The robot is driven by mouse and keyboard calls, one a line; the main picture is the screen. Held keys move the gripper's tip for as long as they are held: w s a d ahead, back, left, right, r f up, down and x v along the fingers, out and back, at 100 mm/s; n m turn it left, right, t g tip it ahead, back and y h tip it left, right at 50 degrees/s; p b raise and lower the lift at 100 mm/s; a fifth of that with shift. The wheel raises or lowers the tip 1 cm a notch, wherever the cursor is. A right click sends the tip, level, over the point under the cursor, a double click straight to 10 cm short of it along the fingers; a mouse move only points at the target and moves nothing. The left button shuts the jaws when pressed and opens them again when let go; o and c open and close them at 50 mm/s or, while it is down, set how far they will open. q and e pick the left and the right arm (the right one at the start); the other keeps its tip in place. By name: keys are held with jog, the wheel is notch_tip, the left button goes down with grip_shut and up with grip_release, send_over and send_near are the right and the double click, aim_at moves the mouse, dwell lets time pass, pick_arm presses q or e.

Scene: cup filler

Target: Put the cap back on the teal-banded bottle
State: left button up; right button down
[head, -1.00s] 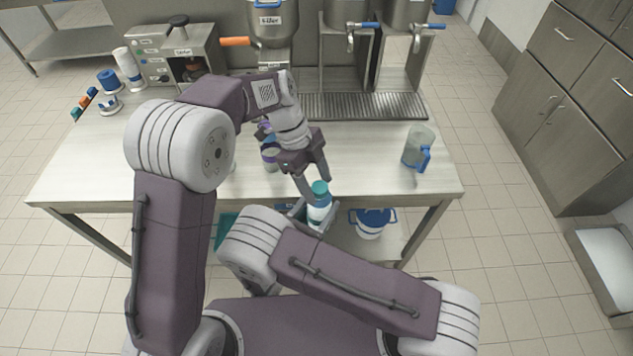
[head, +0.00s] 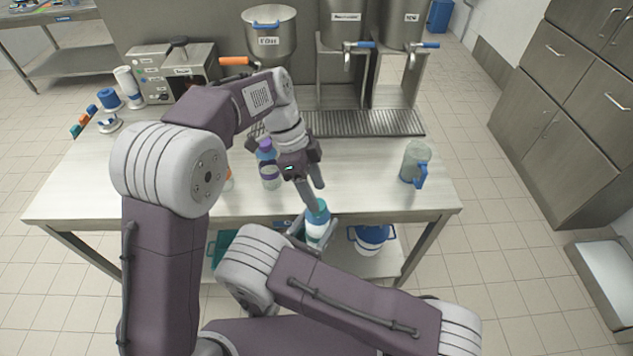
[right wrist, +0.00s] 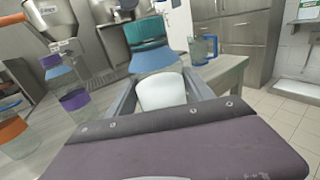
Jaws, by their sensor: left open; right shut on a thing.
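The bottle (head: 317,235) has a white body, a blue shoulder and a teal cap (head: 317,210) seated on top. It stands upright in my right gripper (head: 314,243), which is shut on its body in front of the table's front edge. The right wrist view shows the bottle body (right wrist: 162,92) between the fingers and the teal cap (right wrist: 150,32) above. My left gripper (head: 312,194) is open, pointing down, with its fingertips right by the cap's top; I cannot tell whether they touch it. The gripper hides the bottle's band.
A purple-banded bottle (head: 270,170) stands on the table (head: 365,185), left of my left gripper. An orange-banded bottle (right wrist: 12,132) stands beside it. A clear jug (head: 414,160) with a blue handle is at right. A blue-and-white pot (head: 371,240) sits on the lower shelf.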

pick_arm(q)
jog(key=n, duration=0.3)
jog(key=a+n, duration=0.1)
jog(key=n, duration=0.2)
jog(key=shift+n, duration=0.3)
jog(key=n, duration=0.3)
jog(key=shift+w+a+n+y, duration=0.15)
jog(key=shift+a+n+y, duration=0.15)
jog(key=shift+y, duration=0.1)
jog(key=r+n+y, duration=0.1)
jog(key=n, duration=0.5)
jog(key=d+r+n+t, duration=0.1)
jog(key=n, duration=0.5)
jog(key=r+n+t+y, duration=0.1)
jog(key=r+n, duration=0.1)
jog(key=n, duration=0.5)
jog(key=shift+d+y, duration=0.3)
jog(key=shift+d, duration=0.1)
jog(key=shift+s+d+r, duration=0.1)
jog(key=shift+s+d, duration=0.25)
jog(key=shift+s, duration=0.05)
jog(key=shift+w+a, duration=0.1)
